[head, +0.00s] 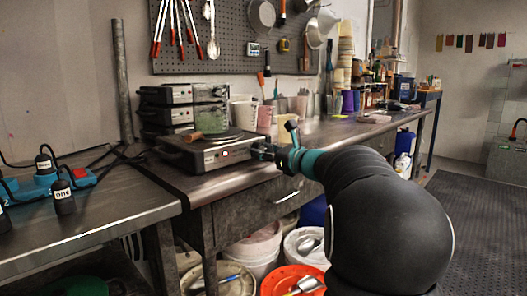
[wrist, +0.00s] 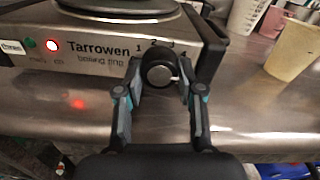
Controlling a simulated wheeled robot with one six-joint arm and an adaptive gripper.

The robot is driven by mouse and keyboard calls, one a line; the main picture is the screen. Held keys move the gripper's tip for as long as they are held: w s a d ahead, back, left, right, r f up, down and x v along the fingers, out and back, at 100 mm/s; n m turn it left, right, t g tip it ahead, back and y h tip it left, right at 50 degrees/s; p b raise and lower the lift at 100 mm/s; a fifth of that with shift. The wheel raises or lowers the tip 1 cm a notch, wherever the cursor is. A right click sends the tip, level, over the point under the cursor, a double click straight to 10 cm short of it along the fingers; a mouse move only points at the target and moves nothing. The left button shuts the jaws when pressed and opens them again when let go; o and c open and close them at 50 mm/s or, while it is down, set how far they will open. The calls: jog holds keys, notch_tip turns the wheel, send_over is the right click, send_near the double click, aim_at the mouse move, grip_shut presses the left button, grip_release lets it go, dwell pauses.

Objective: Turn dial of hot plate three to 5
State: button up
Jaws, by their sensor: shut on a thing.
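Hot plate three (head: 215,157) is a steel box with a dark round plate on top, standing at the front of the workbench. Its front in the wrist view (wrist: 95,50) reads "Tarrowen boiling ring", with a small tag at the left that seems to read "three". A red lamp (wrist: 52,45) glows beside a dark green lamp (wrist: 29,43). The black dial (wrist: 159,72) sits at the right of the front, under the numbers 1 to 4; no 5 is visible. My gripper (wrist: 160,84) is shut on the dial, one finger on each side. I cannot tell where the dial points.
Other stacked hot plates (head: 180,95) stand behind, with a greenish vessel (head: 212,119) near them. Cups (head: 243,112) stand to the right on the bench. Buckets (head: 257,243) stand below the bench.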

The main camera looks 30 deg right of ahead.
jog(key=o, duration=1.1)
jog(key=shift+o, duration=0.2)
jog(key=shift+s, duration=0.1)
jog(key=v, duration=1.1)
jog(key=shift+s+d, duration=0.15)
jog(key=shift+s, duration=0.25)
